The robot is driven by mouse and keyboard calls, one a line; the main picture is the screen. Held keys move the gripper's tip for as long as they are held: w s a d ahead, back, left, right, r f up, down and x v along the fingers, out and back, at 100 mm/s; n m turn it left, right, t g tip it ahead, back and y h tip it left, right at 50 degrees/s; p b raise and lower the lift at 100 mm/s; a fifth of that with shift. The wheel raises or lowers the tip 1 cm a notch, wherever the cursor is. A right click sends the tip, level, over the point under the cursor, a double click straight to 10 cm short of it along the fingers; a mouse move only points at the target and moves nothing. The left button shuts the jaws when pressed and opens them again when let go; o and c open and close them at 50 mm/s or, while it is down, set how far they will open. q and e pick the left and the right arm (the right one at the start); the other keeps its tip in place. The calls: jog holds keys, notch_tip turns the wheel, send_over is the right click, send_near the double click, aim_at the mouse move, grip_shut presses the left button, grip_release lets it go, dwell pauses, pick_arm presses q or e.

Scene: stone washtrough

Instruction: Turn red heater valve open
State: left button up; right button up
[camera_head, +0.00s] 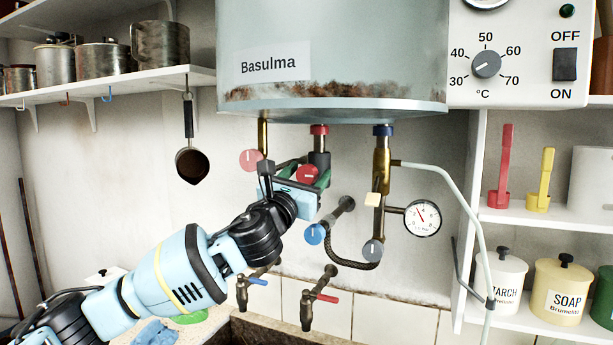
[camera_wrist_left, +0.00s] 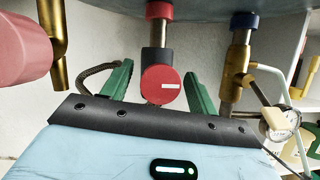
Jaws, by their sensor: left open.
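The red heater valve (camera_head: 308,174) is a round red knob with a white mark, on the pipe below the boiler's red collar (camera_head: 319,130). In the left wrist view the red knob (camera_wrist_left: 161,86) faces me and its white mark lies about horizontal. My left gripper (camera_head: 306,178) is in front of the valve. Its two green fingers (camera_wrist_left: 160,92) are open, one to the left and one to the right of the knob, with visible gaps on both sides. The knob's depth between the fingers is hard to tell. My right gripper is not in view.
A paler red disc (camera_head: 251,160) hangs on the brass pipe just left. A blue knob (camera_head: 315,234), a grey knob (camera_head: 373,250) and a pressure gauge (camera_head: 422,218) are close by. The boiler (camera_head: 335,55) is above, with taps (camera_head: 308,308) below.

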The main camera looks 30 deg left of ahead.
pick_arm(q)
jog(key=c, duration=1)
jog(key=shift+n, duration=0.3)
jog(key=n+y, duration=0.1)
jog(key=n, duration=0.2)
jog(key=n+y, duration=0.2)
jog(key=n, duration=0.1)
jog(key=shift+d+y, duration=0.1)
jog(key=shift+y, duration=0.2)
jog(key=n+g+y, duration=0.1)
jog(key=n, duration=0.2)
jog(key=n+y, duration=0.1)
jog(key=n, duration=0.2)
jog(key=shift+n+g+y, duration=0.4)
jog(key=n+g, duration=0.1)
jog(key=n, duration=0.1)
jog(key=n+g+y, duration=0.1)
jog(key=n, duration=0.2)
jog(key=shift+n, duration=0.3)
jog(key=shift+n+g+y, duration=0.3)
jog(key=shift+n+g, duration=0.5)
jog(key=shift+n, duration=1.3)
